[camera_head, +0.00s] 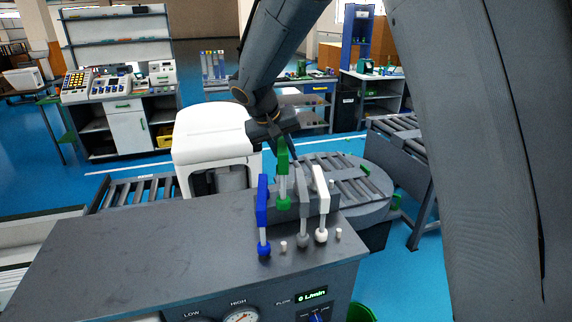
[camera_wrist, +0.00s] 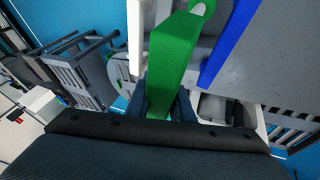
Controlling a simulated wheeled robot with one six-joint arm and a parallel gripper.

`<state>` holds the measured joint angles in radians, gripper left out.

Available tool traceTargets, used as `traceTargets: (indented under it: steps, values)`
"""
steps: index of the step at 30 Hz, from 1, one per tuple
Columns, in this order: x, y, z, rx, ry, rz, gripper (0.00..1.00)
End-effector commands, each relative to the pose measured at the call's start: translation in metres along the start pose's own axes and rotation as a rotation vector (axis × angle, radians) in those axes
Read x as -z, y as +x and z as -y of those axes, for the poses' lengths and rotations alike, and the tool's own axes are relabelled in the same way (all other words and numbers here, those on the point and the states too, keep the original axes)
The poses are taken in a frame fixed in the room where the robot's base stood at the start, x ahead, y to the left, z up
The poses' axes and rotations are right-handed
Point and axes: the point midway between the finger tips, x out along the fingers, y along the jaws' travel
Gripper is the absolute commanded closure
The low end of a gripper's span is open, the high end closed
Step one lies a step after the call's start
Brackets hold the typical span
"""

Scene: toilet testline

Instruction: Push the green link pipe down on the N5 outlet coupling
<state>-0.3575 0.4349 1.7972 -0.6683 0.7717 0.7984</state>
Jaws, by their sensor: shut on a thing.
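The green link pipe (camera_head: 283,158) stands upright over the back of the grey bench top, with a green foot (camera_head: 284,203) below it. My gripper (camera_head: 279,150) is shut on the green link pipe near its top. In the wrist view the green pipe (camera_wrist: 172,60) runs up from between my fingers (camera_wrist: 162,103). A blue pipe (camera_head: 262,205), a grey pipe (camera_head: 304,205) and a white pipe (camera_head: 320,195) stand close by. I cannot read an N5 label, and I cannot tell whether the green pipe's lower end is seated on its coupling.
The grey bench top (camera_head: 130,235) is bare on the left. Small pegs (camera_head: 283,246) stand beside the pipes. A white toilet (camera_head: 215,145) and a round roller table (camera_head: 350,185) are behind. A gauge (camera_head: 240,317) and a flow display (camera_head: 311,297) are on the bench front.

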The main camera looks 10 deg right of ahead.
Motion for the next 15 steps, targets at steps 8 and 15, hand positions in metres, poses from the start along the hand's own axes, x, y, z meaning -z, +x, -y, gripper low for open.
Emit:
traceTargets:
  steps: [8, 15]
  values:
    - [0.009, -0.022, -0.009, 0.0, 0.0, -0.001, 1.0]
    - [0.013, -0.03, -0.011, 0.0, 0.002, -0.001, 1.0]
